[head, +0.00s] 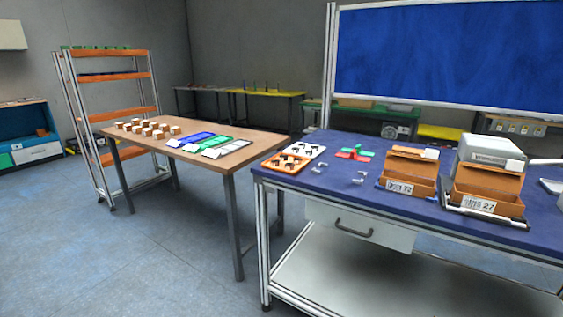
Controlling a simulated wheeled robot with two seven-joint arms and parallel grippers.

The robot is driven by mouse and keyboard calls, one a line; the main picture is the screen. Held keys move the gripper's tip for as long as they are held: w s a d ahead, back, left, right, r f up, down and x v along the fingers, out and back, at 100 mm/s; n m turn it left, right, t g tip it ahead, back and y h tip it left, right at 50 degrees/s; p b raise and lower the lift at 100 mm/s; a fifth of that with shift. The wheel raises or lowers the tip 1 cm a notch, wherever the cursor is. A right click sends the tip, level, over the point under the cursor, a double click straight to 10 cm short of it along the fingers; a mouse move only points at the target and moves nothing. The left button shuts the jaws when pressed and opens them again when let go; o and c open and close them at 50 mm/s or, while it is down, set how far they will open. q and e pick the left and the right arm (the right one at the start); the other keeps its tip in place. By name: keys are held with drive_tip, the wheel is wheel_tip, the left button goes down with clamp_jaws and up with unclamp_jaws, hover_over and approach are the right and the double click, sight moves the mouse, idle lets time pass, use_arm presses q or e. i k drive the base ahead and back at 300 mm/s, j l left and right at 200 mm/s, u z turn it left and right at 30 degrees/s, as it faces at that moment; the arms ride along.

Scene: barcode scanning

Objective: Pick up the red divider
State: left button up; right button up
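A small red piece (345,155), which may be the red divider, lies on the blue-topped workbench (330,183). A green piece (358,150) touches or crosses it, and together they look like a flat cross. They are too small to tell exactly how they join. Neither of my grippers shows in the head view.
Orange (286,163) and white (305,150) trays with holes lie left of the red piece. Small metal brackets (358,178) lie in front. Orange boxes labelled 72 (410,172) and 27 (488,190) stand to the right. A wooden table (240,158) stands left, with open floor before it.

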sight(353, 156)
drive_tip(key=l, duration=1.95)
drive_tip(key=i, duration=0.05)
